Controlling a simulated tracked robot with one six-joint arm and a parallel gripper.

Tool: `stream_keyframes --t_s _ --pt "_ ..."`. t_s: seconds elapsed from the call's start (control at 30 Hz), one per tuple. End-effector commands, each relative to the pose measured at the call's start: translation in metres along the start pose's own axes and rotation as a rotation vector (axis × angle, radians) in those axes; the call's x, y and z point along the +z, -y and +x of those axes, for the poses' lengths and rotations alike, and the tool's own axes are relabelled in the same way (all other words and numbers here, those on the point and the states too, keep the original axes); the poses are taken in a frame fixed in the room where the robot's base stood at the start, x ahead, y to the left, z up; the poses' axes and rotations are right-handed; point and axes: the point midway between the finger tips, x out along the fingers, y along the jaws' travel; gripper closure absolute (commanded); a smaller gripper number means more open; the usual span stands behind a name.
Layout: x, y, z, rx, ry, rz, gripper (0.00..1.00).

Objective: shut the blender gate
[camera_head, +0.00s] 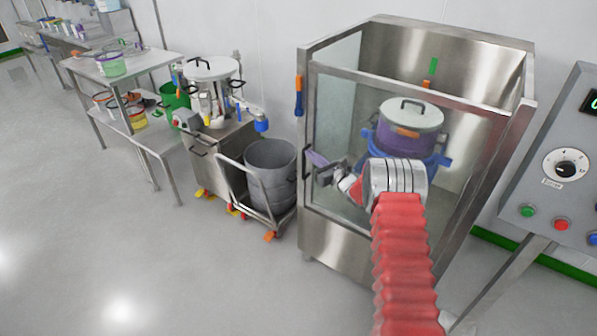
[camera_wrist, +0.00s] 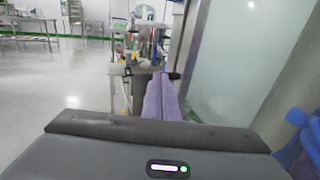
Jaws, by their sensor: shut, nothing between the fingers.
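The blender gate (camera_head: 340,130) is a glass panel in a steel frame on the front of a steel enclosure. I cannot tell whether it stands fully closed or slightly ajar. Its dark handle (camera_head: 308,171) is at the left edge; a dark handle-like piece also shows in the wrist view (camera_wrist: 174,76). The blender vessel (camera_head: 408,125), purple with a pale lid and blue clamps, stands inside. My gripper (camera_head: 316,158) is near the handle, its purple fingers shut and empty. The fingers (camera_wrist: 160,97) point forward beside the glass in the wrist view; contact with the gate is unclear.
A grey bin (camera_head: 270,175) on a trolley stands left of the enclosure, close to the gate's handle side. A control panel (camera_head: 560,165) is on the right. Steel benches (camera_head: 125,66) line the wall at the back left. The floor at left is clear.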

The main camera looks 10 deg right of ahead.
Motion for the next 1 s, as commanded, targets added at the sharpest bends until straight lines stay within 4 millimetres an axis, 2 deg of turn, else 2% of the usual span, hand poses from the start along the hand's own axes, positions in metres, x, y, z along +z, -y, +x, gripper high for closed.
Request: stream_keyframes --t_s 0.6,0.8,1.0 --pt "-0.002 -0.081 -0.029 0.004 -0.002 0.0 1.0" --pt "-0.002 -0.093 -0.034 0.002 -0.001 -0.001 1.0" --pt "-0.002 -0.094 -0.035 0.001 0.0 -0.001 1.0"
